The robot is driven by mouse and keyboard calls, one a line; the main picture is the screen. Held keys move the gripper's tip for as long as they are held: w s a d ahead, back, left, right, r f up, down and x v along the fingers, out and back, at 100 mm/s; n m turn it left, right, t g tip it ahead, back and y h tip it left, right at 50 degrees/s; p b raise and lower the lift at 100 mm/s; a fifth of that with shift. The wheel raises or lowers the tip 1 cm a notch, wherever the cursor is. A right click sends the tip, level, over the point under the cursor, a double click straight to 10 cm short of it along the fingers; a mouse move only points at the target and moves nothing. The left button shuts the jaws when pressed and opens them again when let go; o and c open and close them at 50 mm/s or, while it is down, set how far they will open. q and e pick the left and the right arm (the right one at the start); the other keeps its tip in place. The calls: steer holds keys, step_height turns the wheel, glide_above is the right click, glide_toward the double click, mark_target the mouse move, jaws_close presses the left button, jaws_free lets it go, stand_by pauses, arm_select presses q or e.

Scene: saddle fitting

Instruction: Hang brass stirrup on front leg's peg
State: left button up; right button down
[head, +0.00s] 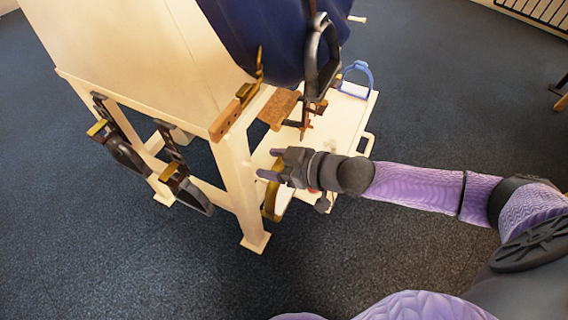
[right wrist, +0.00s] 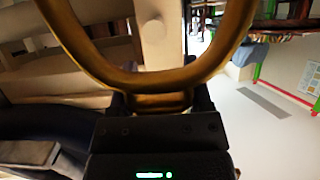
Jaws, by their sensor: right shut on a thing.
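The brass stirrup (head: 269,203) hangs below my right gripper (head: 268,165) in the head view, beside the stand's cream front leg (head: 239,190). My right gripper is shut on it. In the right wrist view the stirrup (right wrist: 150,82) forms a wide loop ahead of the jaws. The leg's peg (right wrist: 153,29) shows as a round pale knob framed by the loop; I cannot tell whether it passes through. The peg is not clear in the head view, and the arm hides part of the stirrup. My left gripper is not in view.
A pale cart (head: 352,104) with a blue stirrup (head: 357,76) stands behind the gripper. A dark stirrup (head: 318,65) hangs by the blue saddle (head: 260,35). Dark stirrups (head: 187,190) hang on the stand's left side. The floor in front is clear.

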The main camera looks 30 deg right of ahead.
mark_target(243, 157)
steer(key=shift+w+a+f+b, duration=0.15)
steer(key=shift+w+a+b, duration=0.4)
steer(key=shift+w, duration=0.2)
steer(key=shift+w+a+f+b, duration=0.1)
steer(key=shift+w+a+b, duration=0.45)
steer(key=shift+w, duration=0.15)
steer(key=shift+w+a+f+b, duration=0.35)
steer(key=shift+w+f+b, duration=0.05)
steer(key=shift+w+f, duration=0.1)
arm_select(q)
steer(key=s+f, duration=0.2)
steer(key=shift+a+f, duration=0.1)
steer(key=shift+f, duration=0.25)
arm_select(e)
steer(key=shift+f, duration=0.1)
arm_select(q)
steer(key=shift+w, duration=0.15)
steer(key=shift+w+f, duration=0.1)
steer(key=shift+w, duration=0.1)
